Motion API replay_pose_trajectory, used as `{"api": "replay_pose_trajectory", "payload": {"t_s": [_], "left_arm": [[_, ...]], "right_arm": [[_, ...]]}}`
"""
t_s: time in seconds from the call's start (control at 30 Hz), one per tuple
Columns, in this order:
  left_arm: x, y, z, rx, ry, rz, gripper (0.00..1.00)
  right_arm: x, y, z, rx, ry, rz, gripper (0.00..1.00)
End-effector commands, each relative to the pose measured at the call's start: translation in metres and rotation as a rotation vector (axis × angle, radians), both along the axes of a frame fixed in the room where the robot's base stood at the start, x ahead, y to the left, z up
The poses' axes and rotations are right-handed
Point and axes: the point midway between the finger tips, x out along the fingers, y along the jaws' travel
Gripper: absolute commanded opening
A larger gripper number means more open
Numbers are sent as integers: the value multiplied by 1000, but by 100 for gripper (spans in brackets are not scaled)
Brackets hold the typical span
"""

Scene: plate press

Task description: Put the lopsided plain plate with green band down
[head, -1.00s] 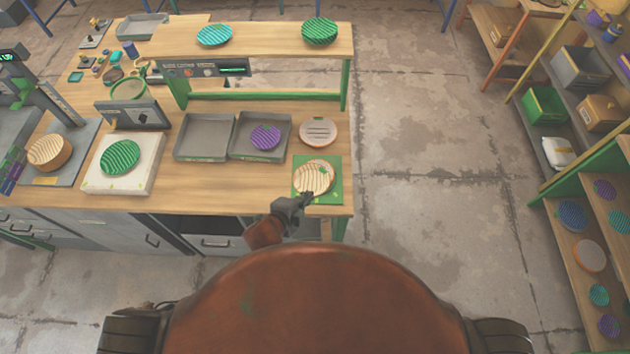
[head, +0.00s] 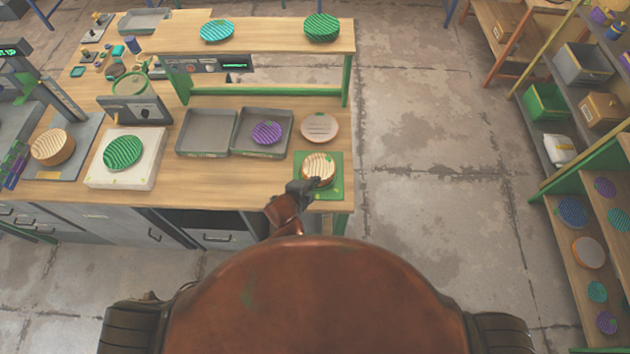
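A plain wood-coloured plate with light stripes (head: 318,165) is over the green mat (head: 334,190) at the right front corner of the workbench. It looks thick, with a darker lower edge, and may rest on another plain plate. I cannot make out a green band. My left gripper (head: 315,183) is at its near edge and appears shut on it; the fingertips are small and partly hidden. I cannot tell whether the plate touches what is below. My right gripper is not in view.
A pale plate (head: 320,128) lies just behind the mat. Two grey trays stand to the left; the right tray (head: 284,144) holds a purple plate (head: 266,133). A green plate (head: 123,153) sits on a white block (head: 146,177). Open floor lies right of the bench.

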Motion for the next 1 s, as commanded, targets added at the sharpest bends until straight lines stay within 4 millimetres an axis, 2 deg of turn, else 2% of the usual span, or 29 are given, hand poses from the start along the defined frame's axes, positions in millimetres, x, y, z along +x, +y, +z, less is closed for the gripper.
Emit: {"api": "replay_pose_trajectory", "payload": {"t_s": [0.4,0.7,1.0], "left_arm": [[0,0,-6,2,1,0,0],[0,1,-5,1,1,1,22],[0,0,-3,0,0,0,22]], "right_arm": [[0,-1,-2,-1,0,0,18],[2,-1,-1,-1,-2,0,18],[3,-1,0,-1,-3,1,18]]}}
